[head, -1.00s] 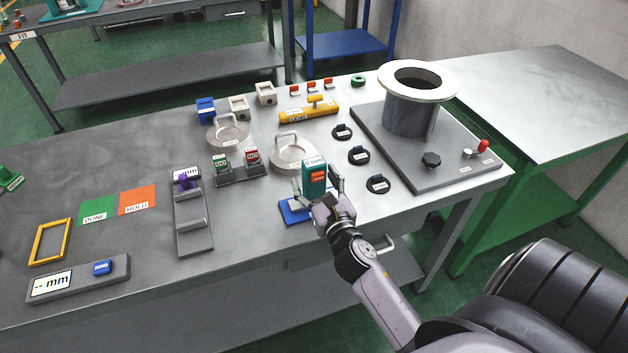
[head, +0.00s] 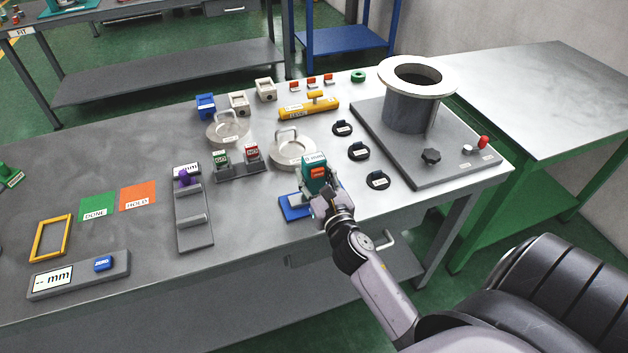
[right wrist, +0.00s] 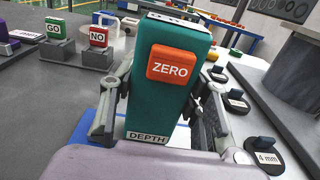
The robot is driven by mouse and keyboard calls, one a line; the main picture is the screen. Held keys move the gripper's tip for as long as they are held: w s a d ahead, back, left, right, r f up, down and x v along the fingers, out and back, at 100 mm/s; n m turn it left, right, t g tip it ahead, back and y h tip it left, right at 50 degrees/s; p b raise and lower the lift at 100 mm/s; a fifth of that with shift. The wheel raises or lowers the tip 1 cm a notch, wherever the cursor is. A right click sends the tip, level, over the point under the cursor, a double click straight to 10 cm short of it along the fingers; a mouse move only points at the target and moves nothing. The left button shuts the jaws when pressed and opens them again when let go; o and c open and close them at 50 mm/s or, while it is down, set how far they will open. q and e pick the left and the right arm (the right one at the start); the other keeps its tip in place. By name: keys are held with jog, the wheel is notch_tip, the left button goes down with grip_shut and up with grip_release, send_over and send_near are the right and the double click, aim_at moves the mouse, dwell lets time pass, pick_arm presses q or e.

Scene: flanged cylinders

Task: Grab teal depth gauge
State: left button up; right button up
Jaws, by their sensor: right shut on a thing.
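The teal depth gauge (head: 313,168) stands upright above the blue stand (head: 292,207) near the table's front edge. In the right wrist view the gauge (right wrist: 166,80) fills the middle, with an orange ZERO button (right wrist: 171,66) and a DEPTH label. My right gripper (head: 319,187) is shut on the gauge, with one finger on each side of it in the right wrist view (right wrist: 158,108). The gauge's lower end is hidden, so I cannot tell whether it touches the stand. My left gripper is not in view.
Two round lidded discs (head: 292,152) and the GO and NO blocks (head: 237,166) are close behind and left. Dark knobbed discs (head: 377,181) are to the right, beside a plate bearing a flanged cylinder (head: 409,112).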

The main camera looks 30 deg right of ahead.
jog(key=c, duration=0.4)
notch_tip(320, 180, up, 20)
jog(key=p, duration=0.4)
jog(key=shift+p, duration=0.4)
